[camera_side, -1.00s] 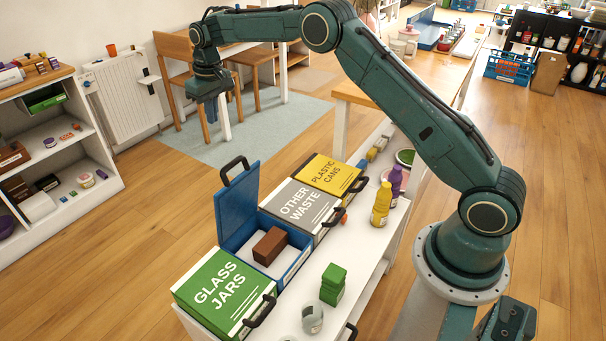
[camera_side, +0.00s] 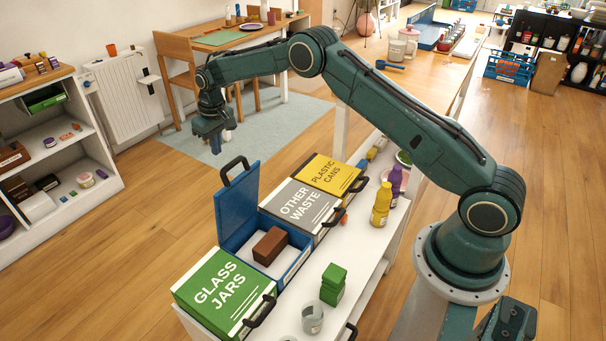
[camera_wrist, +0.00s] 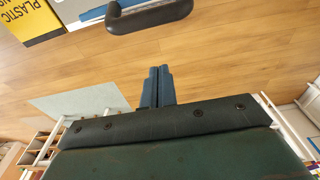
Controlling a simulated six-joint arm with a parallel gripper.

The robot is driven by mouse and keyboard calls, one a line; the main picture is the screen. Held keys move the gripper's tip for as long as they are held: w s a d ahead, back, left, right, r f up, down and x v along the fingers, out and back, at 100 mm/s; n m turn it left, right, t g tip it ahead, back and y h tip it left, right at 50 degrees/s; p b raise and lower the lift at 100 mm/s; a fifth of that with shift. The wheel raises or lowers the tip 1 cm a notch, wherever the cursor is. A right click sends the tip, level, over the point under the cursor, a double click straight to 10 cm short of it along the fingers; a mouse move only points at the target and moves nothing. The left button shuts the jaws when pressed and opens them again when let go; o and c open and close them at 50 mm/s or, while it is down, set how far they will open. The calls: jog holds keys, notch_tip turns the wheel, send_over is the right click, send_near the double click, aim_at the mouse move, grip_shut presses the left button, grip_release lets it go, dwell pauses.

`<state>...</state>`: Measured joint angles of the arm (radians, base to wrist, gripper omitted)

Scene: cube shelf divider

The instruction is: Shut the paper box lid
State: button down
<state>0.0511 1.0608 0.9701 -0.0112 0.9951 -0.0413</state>
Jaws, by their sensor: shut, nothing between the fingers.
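The blue paper box (camera_side: 293,270) is open, between the green and grey boxes, with a brown block (camera_side: 270,245) inside it. Its blue lid (camera_side: 237,203) stands upright, with a black handle (camera_side: 234,168) on its top edge. My gripper (camera_side: 215,150) is in the air behind and above the lid, apart from it, pointing down. In the wrist view my gripper (camera_wrist: 157,72) shows with its fingers together and nothing between them. The lid's black handle (camera_wrist: 150,17) shows near the top of that view, beyond the fingertips.
The green glass jars box (camera_side: 222,292), grey other waste box (camera_side: 300,207) and yellow plastic cans box (camera_side: 328,174) stand in the same row. Green blocks (camera_side: 332,285), a clear cup (camera_side: 312,318) and yellow and purple bottles (camera_side: 381,205) are on the white shelf. Open floor lies behind the lid.

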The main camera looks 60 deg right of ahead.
aim_at(240, 159)
jog(key=shift+s+f, duration=0.25)
jog(key=shift+s, duration=0.65)
jog(key=shift+s+f, duration=0.2)
jog(key=shift+s, duration=0.7)
jog(key=shift+s, duration=0.15)
jog(key=shift+t, duration=0.9)
jog(key=shift+s+f, duration=0.15)
jog(key=shift+s, duration=1.05)
jog(key=shift+s+f, duration=0.1)
jog(key=shift+s, duration=1.05)
jog(key=s+f+t, duration=0.1)
jog(key=s+f, duration=0.4)
jog(key=s, duration=0.4)
jog(key=s+f+t, duration=0.2)
jog(key=s+f, duration=0.3)
jog(key=s, duration=0.4)
jog(key=s+f, duration=0.3)
jog(key=f, duration=0.4)
jog(key=s+f, duration=0.3)
jog(key=f, duration=0.4)
jog(key=shift+s, duration=0.15)
jog(key=shift+s+r, duration=0.1)
jog(key=shift+r, duration=0.05)
